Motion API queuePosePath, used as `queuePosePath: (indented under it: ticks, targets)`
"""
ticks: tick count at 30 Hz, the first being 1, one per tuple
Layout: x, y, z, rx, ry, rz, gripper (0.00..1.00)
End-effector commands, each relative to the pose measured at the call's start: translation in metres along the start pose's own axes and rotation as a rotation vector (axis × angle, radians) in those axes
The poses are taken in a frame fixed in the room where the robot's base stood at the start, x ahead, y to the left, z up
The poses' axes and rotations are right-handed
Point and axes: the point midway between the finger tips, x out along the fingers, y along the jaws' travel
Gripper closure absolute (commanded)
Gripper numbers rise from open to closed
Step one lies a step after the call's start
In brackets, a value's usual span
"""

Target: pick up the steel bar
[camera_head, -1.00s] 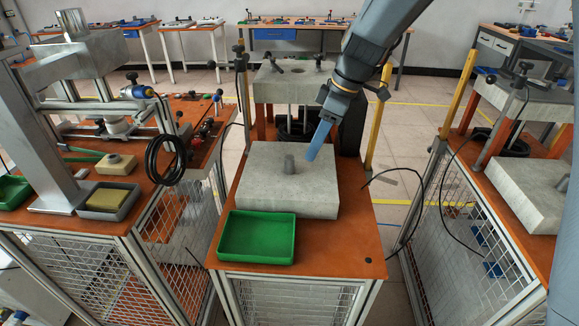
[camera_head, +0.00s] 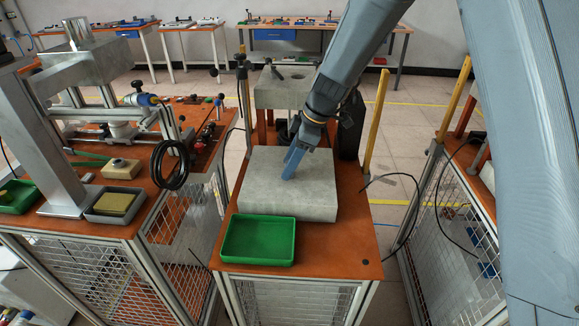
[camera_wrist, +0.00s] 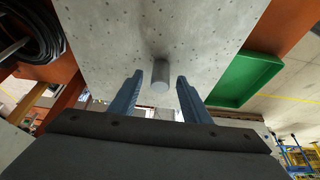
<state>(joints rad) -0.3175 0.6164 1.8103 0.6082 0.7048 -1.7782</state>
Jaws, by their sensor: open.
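The steel bar (camera_wrist: 161,76) is a short grey cylinder standing on the pale stone-like block. It shows in the wrist view between and just beyond my two blue fingertips. My gripper (camera_wrist: 157,85) is open, with a finger on each side of the bar's line and a gap to each side. In the head view, my gripper (camera_head: 291,166) is over the middle of the pale block (camera_head: 307,205), and its blue fingers hide the bar. I cannot tell whether any finger touches the bar.
A green tray (camera_head: 232,256) sits in front of the block on the orange table (camera_head: 345,264); it also shows in the wrist view (camera_wrist: 246,82). Behind the block stands a heater unit with a pale slab (camera_head: 283,92). A black cable (camera_head: 412,190) loops at the right.

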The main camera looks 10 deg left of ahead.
Motion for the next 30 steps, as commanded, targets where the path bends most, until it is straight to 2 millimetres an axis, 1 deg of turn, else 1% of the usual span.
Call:
queuePosePath:
  ticks: [7, 8, 9, 15, 22, 25, 28, 30]
  targets:
    - [0.002, 0.0, 0.0, 0.0, 0.0, 0.001, 0.57]
    - [0.002, 0.0, 0.0, 0.0, 0.0, 0.001, 0.6]
    - [0.002, 0.0, 0.0, 0.0, 0.0, 0.001, 0.67]
    - [0.002, 0.0, 0.0, 0.0, 0.0, 0.001, 1.0]
    - [0.001, 0.001, 0.0, 0.0, 0.0, 0.001, 1.0]
    - [-0.002, 0.001, -0.001, -0.001, 0.0, 0.003, 1.0]
    - [-0.011, 0.002, -0.005, -0.002, 0.001, 0.005, 1.0]
    - [-0.021, 0.002, -0.01, -0.003, 0.002, 0.006, 1.0]
